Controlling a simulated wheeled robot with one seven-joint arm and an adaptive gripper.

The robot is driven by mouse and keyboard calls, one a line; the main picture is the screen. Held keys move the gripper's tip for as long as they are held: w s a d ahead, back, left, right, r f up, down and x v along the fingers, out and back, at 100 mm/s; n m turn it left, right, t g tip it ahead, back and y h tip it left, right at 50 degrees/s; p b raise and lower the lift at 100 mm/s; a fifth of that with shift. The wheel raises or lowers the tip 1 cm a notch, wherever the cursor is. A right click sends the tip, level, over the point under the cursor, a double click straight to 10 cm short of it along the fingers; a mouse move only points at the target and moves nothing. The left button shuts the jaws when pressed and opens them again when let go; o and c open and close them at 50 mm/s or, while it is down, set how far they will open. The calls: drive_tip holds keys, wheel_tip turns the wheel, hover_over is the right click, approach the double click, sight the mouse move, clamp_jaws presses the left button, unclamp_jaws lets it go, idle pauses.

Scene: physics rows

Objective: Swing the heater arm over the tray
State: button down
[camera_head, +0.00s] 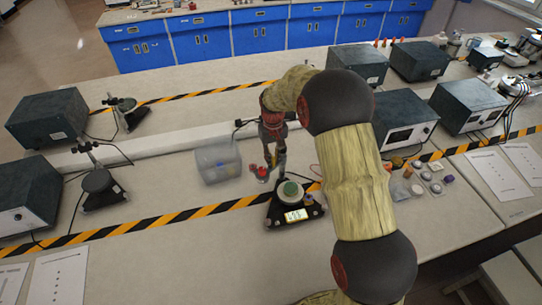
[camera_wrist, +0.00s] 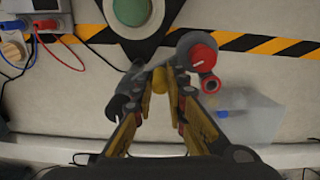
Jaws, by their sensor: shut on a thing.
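The black triangular stand (camera_head: 278,216) holds a round pale tray with a green disc (camera_head: 290,188) on it; the disc also shows at the top of the wrist view (camera_wrist: 132,10). The grey heater arm (camera_wrist: 178,52) with a red-capped end (camera_wrist: 201,54) lies beside the stand, not over the disc. The red end also shows in the head view (camera_head: 262,171). My gripper (camera_wrist: 160,78) is shut on the heater arm, with a small yellow piece between the fingertips. In the head view my gripper (camera_head: 272,160) reaches down behind the stand, partly hidden by my arm.
A clear plastic box (camera_head: 218,161) stands left of my gripper. Yellow-black tape (camera_head: 180,218) crosses the bench. Grey instrument boxes (camera_head: 403,122) and small loose parts (camera_head: 432,176) lie to the right. Red and blue leads (camera_wrist: 62,45) run left of the stand in the wrist view.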

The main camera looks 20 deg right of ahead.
sight(281, 161)
drive_tip(key=n, duration=0.2)
drive_tip(key=s+d+n+p, duration=0.1)
drive_tip(key=n, duration=0.1)
drive_tip(key=s+d+n, duration=0.1)
drive_tip(key=n, duration=0.1)
drive_tip(key=shift+s+d+r+n+p, duration=0.1)
drive_tip(key=shift+s+d+n+p, duration=0.1)
drive_tip(key=shift+n+p, duration=0.15)
drive_tip(key=shift+s+d+n+p, duration=0.15)
drive_tip(key=shift+d+n, duration=0.25)
drive_tip(key=shift+n, duration=0.4)
drive_tip(key=shift+d+n+p, duration=0.2)
drive_tip(key=shift+d+n, duration=0.2)
drive_tip(key=shift+n, duration=0.45)
drive_tip(key=shift+s+d+n+p, duration=0.15)
drive_tip(key=shift+d+n, duration=0.25)
drive_tip(key=shift+n, duration=0.4)
drive_tip(key=shift+w, duration=0.1)
drive_tip(key=c, duration=1.8)
unclamp_jaws()
drive_tip(key=shift+o, duration=0.2)
wheel_tip(281, 161, up, 12)
